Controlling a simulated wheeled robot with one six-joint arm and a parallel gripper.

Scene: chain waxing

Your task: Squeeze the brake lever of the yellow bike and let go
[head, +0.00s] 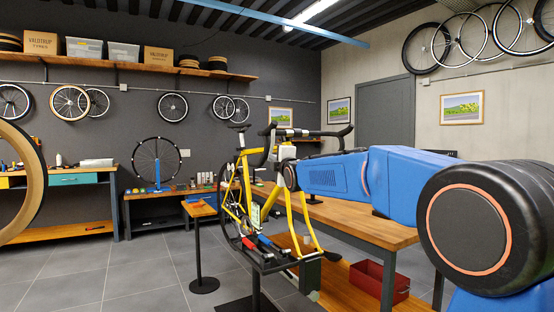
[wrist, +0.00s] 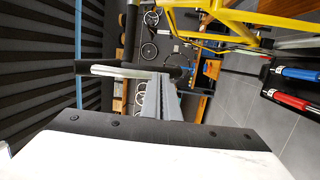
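The yellow bike (head: 239,170) stands in a work stand, its dark drop handlebar (head: 330,132) at the top. In the wrist view, the grey fingers of my gripper (wrist: 165,96) reach up to a silver lever (wrist: 118,71), which lies along a black bar (wrist: 82,66). The fingertips overlap the lever's right end in the picture. I cannot tell whether they touch it or how far apart they are. The yellow frame (wrist: 250,22) is at upper right.
A wooden workbench (head: 375,225) stands behind the bike, with a red crate (head: 380,281) on its lower shelf. Red (wrist: 288,101) and blue (wrist: 300,74) handled tools lie at right in the wrist view.

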